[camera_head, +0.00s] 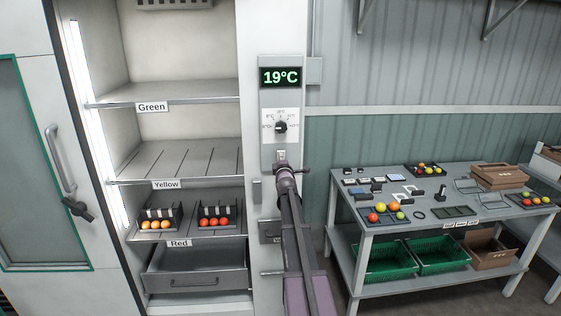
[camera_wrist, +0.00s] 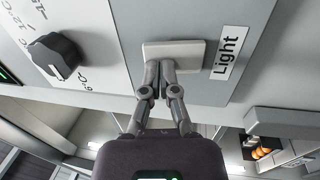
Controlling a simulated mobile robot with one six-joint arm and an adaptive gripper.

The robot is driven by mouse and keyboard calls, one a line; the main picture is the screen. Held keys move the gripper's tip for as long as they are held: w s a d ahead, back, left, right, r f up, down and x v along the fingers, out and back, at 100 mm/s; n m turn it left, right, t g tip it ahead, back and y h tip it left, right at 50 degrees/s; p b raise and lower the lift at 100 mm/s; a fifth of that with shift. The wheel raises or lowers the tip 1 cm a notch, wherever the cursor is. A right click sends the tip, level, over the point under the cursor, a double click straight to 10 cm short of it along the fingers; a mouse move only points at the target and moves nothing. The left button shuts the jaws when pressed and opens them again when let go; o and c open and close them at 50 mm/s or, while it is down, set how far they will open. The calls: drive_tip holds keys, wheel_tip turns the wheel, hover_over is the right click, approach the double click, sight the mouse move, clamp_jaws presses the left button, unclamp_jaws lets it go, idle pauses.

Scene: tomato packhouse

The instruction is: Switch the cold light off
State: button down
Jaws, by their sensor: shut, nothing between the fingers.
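The light switch (camera_wrist: 172,50) is a pale rectangular rocker on the grey control panel, beside a label (camera_wrist: 228,54) reading "Light". My gripper (camera_wrist: 159,66) is shut and empty, with its fingertips at the lower edge of the switch. I cannot tell whether they touch it. In the head view the switch (camera_head: 281,154) shows just above my gripper (camera_head: 283,165), partly hidden by it. The tall light strip (camera_head: 90,110) along the left side of the open cold cabinet (camera_head: 185,75) glows white.
Above the switch are a dial (camera_head: 281,127) and a display (camera_head: 280,77) reading 19°C. The cabinet has labelled shelves, with two tomato trays on one. A table (camera_head: 365,229) with trays, tomatoes and small items stands right, with green crates (camera_head: 442,254) below.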

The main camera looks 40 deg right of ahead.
idle(0.3)
drive_tip(key=shift+w+d+r, duration=0.15)
drive_tip(key=shift+w, duration=0.1)
drive_tip(key=shift+s, duration=0.1)
drive_tip(key=s+a+r+p, duration=0.2)
drive_tip(key=s+a, duration=0.5)
drive_tip(key=s, duration=0.4)
drive_tip(key=shift+s+a+r+p, duration=0.15)
drive_tip(key=shift+s+r+p, duration=0.1)
drive_tip(key=shift+s+p, duration=0.1)
idle(0.6)
